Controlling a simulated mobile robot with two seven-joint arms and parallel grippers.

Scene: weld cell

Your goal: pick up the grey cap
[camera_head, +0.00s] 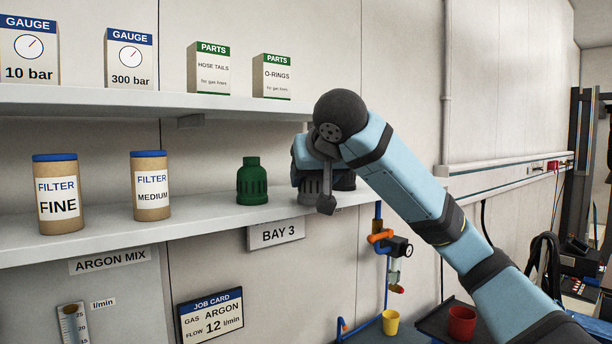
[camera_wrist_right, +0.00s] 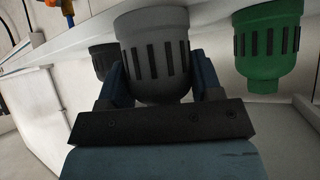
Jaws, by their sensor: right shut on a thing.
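The grey cap (camera_head: 308,190) is at the shelf above the BAY 3 sign, partly hidden behind my right gripper (camera_head: 322,178). In the right wrist view the ribbed grey cap (camera_wrist_right: 155,55) sits between the two fingers of my right gripper (camera_wrist_right: 160,82), which are shut on its sides. I cannot tell whether its base is clear of the shelf. My left gripper is not in view.
A green cap (camera_head: 252,182) stands close left of the grey one on the shelf (camera_head: 110,232). A dark cap (camera_wrist_right: 102,60) shows on the other side in the wrist view. Filter canisters (camera_head: 150,188) stand further left. An upper shelf (camera_head: 150,101) runs above.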

